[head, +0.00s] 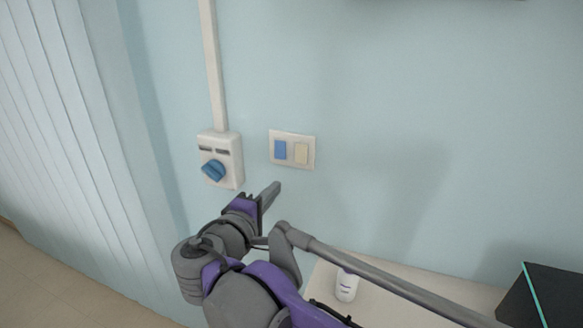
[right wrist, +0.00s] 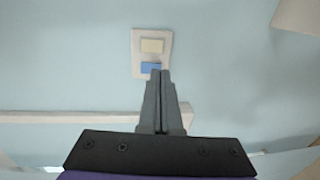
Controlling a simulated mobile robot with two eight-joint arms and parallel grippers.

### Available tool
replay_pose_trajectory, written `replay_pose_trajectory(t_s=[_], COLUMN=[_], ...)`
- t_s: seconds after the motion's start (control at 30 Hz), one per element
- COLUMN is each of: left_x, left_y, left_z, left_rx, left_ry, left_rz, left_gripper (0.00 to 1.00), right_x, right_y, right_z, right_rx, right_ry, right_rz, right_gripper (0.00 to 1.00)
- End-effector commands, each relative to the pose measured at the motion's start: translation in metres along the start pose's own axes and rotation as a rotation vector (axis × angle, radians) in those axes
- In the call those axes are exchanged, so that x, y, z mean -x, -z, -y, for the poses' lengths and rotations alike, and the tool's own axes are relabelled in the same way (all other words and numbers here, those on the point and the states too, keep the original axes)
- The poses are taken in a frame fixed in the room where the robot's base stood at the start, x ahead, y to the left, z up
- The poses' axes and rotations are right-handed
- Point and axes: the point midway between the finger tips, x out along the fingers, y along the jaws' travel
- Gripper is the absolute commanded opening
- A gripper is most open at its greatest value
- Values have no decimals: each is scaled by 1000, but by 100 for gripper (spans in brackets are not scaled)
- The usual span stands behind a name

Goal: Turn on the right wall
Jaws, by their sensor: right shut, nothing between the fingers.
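A white wall switch plate (head: 292,149) is on the blue wall, with a blue rocker (head: 280,150) on its left and a cream rocker (head: 301,153) on its right. My right gripper (head: 275,188) is shut and empty, just below the plate in the head view. In the right wrist view the shut fingertips (right wrist: 160,73) overlap the edge of the blue rocker (right wrist: 147,68), with the cream rocker (right wrist: 152,46) above it. I cannot tell whether the fingertips touch the blue rocker. My left gripper is not in view.
A white box with a blue rotary knob (head: 213,170) is on the wall left of the plate, under a vertical conduit (head: 213,66). A white bottle (head: 346,285) stands on a pale surface below. A black box (head: 545,298) is at the lower right.

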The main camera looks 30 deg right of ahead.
Motion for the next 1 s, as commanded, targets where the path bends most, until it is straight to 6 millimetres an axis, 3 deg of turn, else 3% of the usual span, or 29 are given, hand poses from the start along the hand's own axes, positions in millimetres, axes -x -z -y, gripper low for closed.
replay_pose_trajectory(t_s=[0.17, 0.7, 1.0], left_x=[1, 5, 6], left_y=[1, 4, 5], left_z=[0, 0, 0], left_rx=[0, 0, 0], left_ry=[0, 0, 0], left_rz=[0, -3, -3], left_gripper=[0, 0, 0], right_x=[-15, -120, -140], right_y=[0, -1, 0], right_z=[0, 0, 0], right_rx=[0, -1, -1], right_ry=[0, 0, 1], right_rz=[4, 4, 0], right_gripper=[0, 0, 0])
